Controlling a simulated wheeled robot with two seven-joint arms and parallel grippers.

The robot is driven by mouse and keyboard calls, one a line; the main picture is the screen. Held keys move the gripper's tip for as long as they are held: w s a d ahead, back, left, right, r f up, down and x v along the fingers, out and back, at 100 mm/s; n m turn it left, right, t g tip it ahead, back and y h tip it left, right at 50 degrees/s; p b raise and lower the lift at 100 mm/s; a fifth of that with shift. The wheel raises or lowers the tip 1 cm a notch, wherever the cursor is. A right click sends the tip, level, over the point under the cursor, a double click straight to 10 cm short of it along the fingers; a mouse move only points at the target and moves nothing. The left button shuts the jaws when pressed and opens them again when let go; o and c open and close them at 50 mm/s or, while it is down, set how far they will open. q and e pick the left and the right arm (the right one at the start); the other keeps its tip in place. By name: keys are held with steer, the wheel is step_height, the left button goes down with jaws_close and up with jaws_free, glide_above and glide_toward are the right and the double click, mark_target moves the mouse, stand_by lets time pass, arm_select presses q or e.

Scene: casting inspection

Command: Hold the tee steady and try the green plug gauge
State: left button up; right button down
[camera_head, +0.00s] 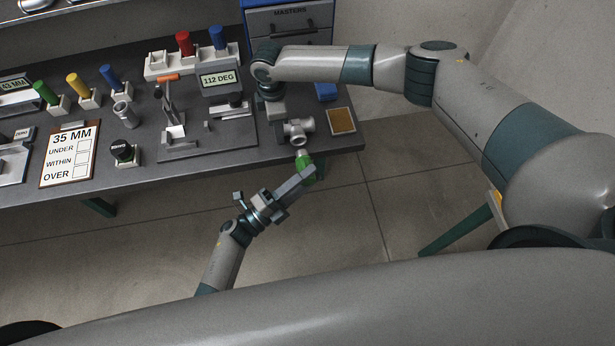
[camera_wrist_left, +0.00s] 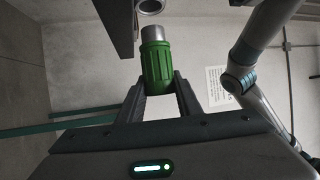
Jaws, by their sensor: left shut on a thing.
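The grey metal tee (camera_head: 297,128) is at the front right of the bench, its open end also showing at the top of the left wrist view (camera_wrist_left: 150,6). My left gripper (camera_head: 304,176) is shut on the green plug gauge (camera_head: 305,164), in front of the bench edge. In the left wrist view the gauge (camera_wrist_left: 158,68) stands between both fingers, its silver nose pointing toward the tee's opening with a small gap. My right gripper (camera_head: 277,110) reaches down beside the tee; its fingers are too hidden to tell their state.
A display reading 112 DEG (camera_head: 219,79) and an orange-handled clamp (camera_head: 168,103) stand left of the tee. A brown pad (camera_head: 341,121) lies to its right. A 35 MM card (camera_head: 70,154) and green, yellow and blue gauges (camera_head: 78,86) are further left.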

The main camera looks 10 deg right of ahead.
mark_target(304, 166)
arm_select(q)
steer(key=shift+w, duration=1.05)
steer(key=o, duration=0.5)
steer(key=c, duration=0.4)
steer(key=shift+w+a, duration=0.1)
steer(key=shift+w, duration=0.8)
stand_by(1.0)
steer(key=shift+s, duration=0.15)
steer(key=shift+s, duration=0.45)
steer(key=shift+w, duration=0.45)
stand_by(1.9)
